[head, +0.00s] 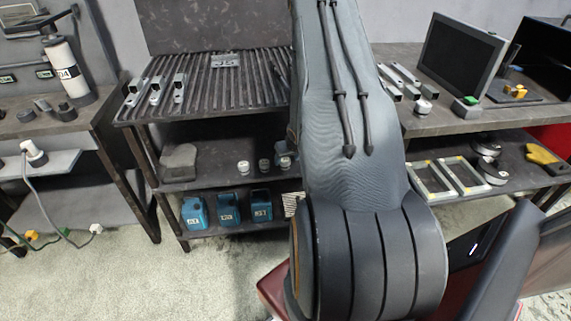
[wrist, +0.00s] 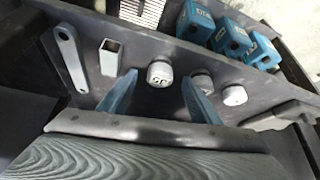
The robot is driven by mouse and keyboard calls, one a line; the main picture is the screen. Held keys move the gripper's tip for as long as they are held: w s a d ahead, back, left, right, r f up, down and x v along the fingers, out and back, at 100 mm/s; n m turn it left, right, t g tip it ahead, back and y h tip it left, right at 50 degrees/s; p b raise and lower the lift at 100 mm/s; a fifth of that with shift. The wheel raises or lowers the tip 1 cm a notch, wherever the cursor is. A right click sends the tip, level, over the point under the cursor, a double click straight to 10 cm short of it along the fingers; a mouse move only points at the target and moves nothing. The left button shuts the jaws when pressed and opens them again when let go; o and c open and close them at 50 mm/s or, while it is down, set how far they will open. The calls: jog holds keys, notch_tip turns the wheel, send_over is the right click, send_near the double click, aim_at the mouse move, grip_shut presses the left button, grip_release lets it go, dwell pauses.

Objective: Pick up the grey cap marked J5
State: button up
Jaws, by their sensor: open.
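A grey-white round cap (wrist: 160,75) with a dark marking on its face stands on the dark shelf in the wrist view. The marking looks like J5 but is small and hard to read. My gripper (wrist: 159,85) is open, with one blue finger on each side of this cap in the picture. I cannot tell whether either finger touches it. A second cap (wrist: 201,80) is partly hidden behind the right finger. A third cap (wrist: 234,95) stands farther right.
A square metal tube (wrist: 110,57) and a flat bracket (wrist: 70,58) lie left of the caps in the wrist view. Several blue containers (wrist: 232,38) stand on the lower shelf. A slatted rack top (head: 220,85) is above the middle shelf.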

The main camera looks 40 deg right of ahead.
aim_at(286, 161)
jog(key=shift+x, duration=1.6)
jog(key=shift+w+r, duration=0.1)
jog(key=c, duration=1.2)
jog(key=shift+r, duration=0.1)
